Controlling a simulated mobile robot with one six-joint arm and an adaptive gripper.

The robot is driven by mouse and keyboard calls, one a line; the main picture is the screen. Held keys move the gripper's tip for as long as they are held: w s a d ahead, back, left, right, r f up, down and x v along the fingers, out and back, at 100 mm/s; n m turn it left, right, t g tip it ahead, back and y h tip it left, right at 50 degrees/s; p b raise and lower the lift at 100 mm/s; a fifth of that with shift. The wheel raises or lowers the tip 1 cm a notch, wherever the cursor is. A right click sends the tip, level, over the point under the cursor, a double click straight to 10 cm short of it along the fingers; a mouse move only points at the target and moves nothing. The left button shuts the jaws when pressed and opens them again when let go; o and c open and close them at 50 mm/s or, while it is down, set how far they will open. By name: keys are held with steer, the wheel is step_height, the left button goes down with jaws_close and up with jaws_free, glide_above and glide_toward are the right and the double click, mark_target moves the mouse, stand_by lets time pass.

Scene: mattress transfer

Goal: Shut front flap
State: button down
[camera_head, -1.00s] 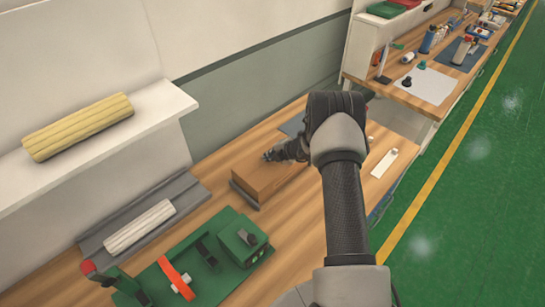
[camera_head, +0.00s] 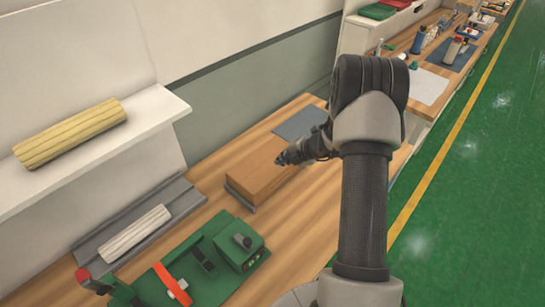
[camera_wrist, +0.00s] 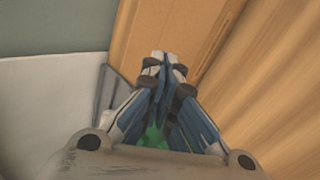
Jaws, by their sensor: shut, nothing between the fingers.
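A brown cardboard box (camera_head: 262,172) lies on the wooden workbench, with a thin grey edge along its near left foot. Its upper side looks flat, and I cannot tell its separate flaps or whether the front flap is fully down. My gripper (camera_head: 279,160) is shut and empty, at the box's right far edge in the head view. I cannot tell whether it touches the box. In the wrist view the shut fingertips (camera_wrist: 165,62) point at the brown box surface (camera_wrist: 180,28), and the fingers hide part of it.
A grey tray (camera_head: 95,245) with a pale ribbed roll (camera_head: 135,230) and a green fixture (camera_head: 225,280) with a red handle stand at the near left. A grey mat (camera_head: 300,122) lies beyond the box. A shelf holds a yellow roll (camera_head: 70,133). Bench is bare right of the box.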

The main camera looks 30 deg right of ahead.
steer(key=s+d+f+n+g+h, duration=0.25)
steer(key=s+d+n, duration=0.2)
steer(key=n, duration=0.45)
steer(key=s+d+f+n+g+h, duration=0.1)
steer(key=s+d+f+n+h, duration=0.15)
steer(key=d+n, duration=0.5)
steer(key=w+d+r+n+t+h+b, duration=0.1)
steer(key=w+d+r+n+t+h, duration=0.3)
steer(key=n, duration=0.9)
steer(key=w+a+r+n+y, duration=0.3)
steer(key=w+a+n, duration=0.1)
steer(key=n, duration=0.3)
steer(key=n+y+b, duration=0.4)
steer(key=n+y, duration=0.2)
steer(key=n, duration=1)
glide_above(268, 165)
steer(key=shift+t, duration=0.35)
steer(key=f, duration=0.5)
steer(key=shift+s+d+f, duration=0.2)
steer(key=shift+s+f, duration=0.05)
steer(key=shift+s, duration=0.05)
steer(key=f, duration=0.2)
steer(key=shift+w+a+f, duration=0.1)
steer(key=shift+w+f, duration=0.2)
steer(key=shift+f, duration=0.05)
steer(key=shift+f+b, duration=0.45)
steer(key=shift+f, duration=0.3)
